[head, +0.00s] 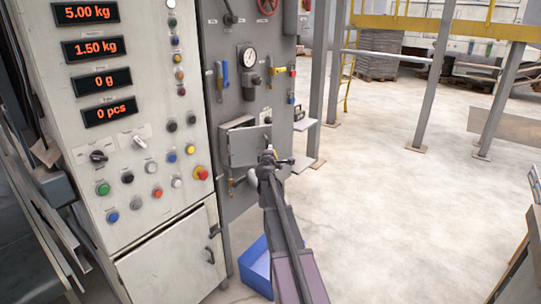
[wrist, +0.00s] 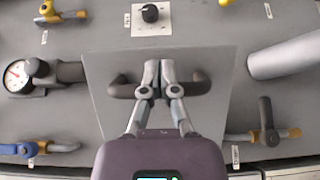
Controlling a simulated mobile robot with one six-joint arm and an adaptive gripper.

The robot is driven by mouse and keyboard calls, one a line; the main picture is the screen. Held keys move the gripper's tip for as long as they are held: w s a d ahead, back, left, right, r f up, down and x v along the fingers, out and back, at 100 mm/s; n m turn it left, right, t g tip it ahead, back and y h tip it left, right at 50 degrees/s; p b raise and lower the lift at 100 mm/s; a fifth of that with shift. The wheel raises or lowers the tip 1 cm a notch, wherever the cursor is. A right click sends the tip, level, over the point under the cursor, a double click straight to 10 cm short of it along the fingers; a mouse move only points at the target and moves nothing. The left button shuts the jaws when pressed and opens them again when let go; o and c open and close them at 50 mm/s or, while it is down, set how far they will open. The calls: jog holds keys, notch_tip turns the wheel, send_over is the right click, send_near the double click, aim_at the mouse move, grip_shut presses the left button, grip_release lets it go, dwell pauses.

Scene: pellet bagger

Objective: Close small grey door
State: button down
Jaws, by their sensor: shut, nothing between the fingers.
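The small grey door (head: 245,148) is a flat square plate on a grey box in the grey panel, and it appears to stand partly open. In the wrist view the door (wrist: 208,112) fills the middle, with a dark bar handle (wrist: 198,86) across it. My gripper (head: 268,152) is in front of the door's right part. In the wrist view my gripper (wrist: 158,68) has its fingertips together over the middle of the handle and hides that part. It is shut with nothing in it. I cannot tell whether the fingertips touch the handle or door.
A gauge (head: 247,57) and several valves with coloured handles surround the door. A control cabinet (head: 139,175) with displays and buttons stands left. A blue bin (head: 255,268) sits on the floor below. A small grey shelf (head: 307,135) juts out right of the panel. Open floor lies right.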

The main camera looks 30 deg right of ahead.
jog(key=w+d, duration=0.2)
jog(key=w, duration=0.6)
jog(key=shift+w, duration=0.1)
dwell(0.4)
jog(key=s+d, duration=0.6)
jog(key=s, duration=0.6)
jog(key=shift+s+d, duration=0.15)
jog(key=shift+d, duration=0.2)
jog(key=shift+r, duration=0.15)
